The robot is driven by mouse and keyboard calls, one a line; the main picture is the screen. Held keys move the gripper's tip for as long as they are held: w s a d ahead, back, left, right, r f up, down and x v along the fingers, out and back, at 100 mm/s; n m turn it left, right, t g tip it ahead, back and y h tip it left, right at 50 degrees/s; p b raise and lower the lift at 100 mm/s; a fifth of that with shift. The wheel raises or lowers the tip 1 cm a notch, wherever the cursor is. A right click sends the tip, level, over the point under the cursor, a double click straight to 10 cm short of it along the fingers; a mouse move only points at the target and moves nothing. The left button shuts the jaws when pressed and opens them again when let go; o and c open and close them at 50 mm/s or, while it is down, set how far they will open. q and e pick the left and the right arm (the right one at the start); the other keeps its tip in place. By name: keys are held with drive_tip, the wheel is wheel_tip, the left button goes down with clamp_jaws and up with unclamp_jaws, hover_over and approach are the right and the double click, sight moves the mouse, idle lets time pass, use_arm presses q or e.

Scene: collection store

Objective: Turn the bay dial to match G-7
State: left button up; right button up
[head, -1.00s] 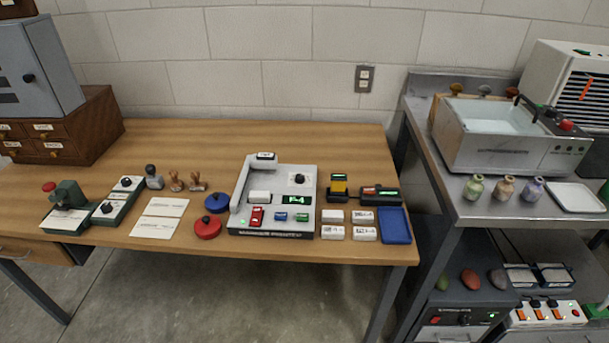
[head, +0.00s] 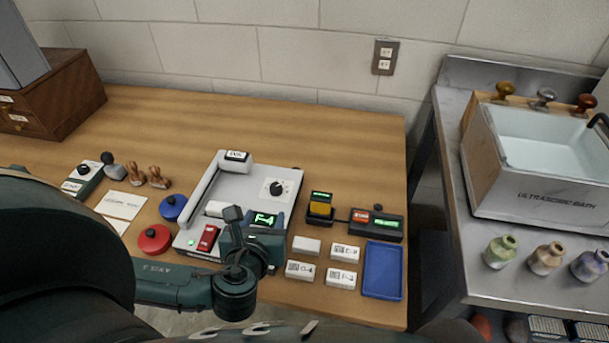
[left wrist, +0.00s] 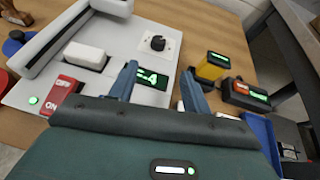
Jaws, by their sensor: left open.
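The bay dial (head: 277,188) is a small black knob on a white plate at the upper right of the grey machine (head: 240,183). It also shows in the left wrist view (left wrist: 157,43), with nothing touching it. A green-lit display (head: 264,218) below the dial reads F-4. My left gripper (head: 251,222) is over the front of the machine, nearer me than the dial. In the left wrist view its two blue-grey fingers (left wrist: 159,76) are apart and empty, with the display (left wrist: 152,78) showing between them. My right gripper is not in view.
A red switch (head: 207,238) and a raised grey bar (head: 206,190) are on the machine's left. To the right are a yellow-topped device (head: 320,206), a black unit (head: 377,224), several white labelled blocks (head: 345,252) and a blue tray (head: 383,270). Red (head: 154,238) and blue (head: 173,207) round pads lie left.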

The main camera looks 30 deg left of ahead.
sight(275, 187)
use_arm(q)
drive_tip(key=shift+w+a, duration=0.3)
drive_tip(key=shift+w, duration=0.25)
drive_tip(key=x, duration=1.2)
drive_tip(key=shift+b, duration=0.35)
drive_tip(key=shift+c, duration=0.2)
drive_tip(key=shift+s, duration=0.1)
drive_tip(key=c, duration=0.9)
